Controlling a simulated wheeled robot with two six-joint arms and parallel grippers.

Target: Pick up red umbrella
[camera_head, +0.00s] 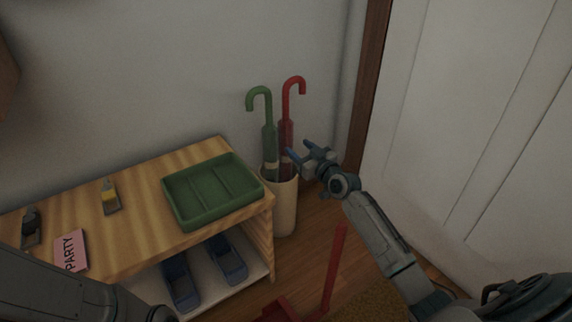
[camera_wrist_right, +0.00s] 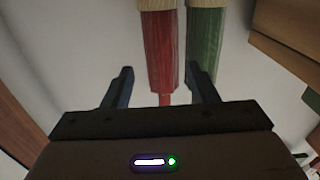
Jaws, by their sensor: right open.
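The red umbrella (camera_head: 289,120) stands hook-up, leaning slightly, in a cream cylindrical holder (camera_head: 285,212) beside the bench. A green umbrella (camera_head: 266,125) stands close to its left in the same holder. My right gripper (camera_head: 300,150) is open and empty, just right of the red umbrella's shaft, above the holder's rim. In the right wrist view the red umbrella (camera_wrist_right: 163,65) appears between the two fingers (camera_wrist_right: 158,75). The green umbrella (camera_wrist_right: 205,45) is by the right finger. I cannot tell whether the fingertips reach past the red shaft. My left gripper is out of view.
A wooden bench (camera_head: 140,222) holds a green tray (camera_head: 205,213), a pink party card (camera_head: 70,250) and small items. Blue shoes (camera_head: 228,260) sit on its lower shelf. A red long-handled object (camera_head: 335,265) stands in front. A wall and white door (camera_head: 450,110) bound the corner.

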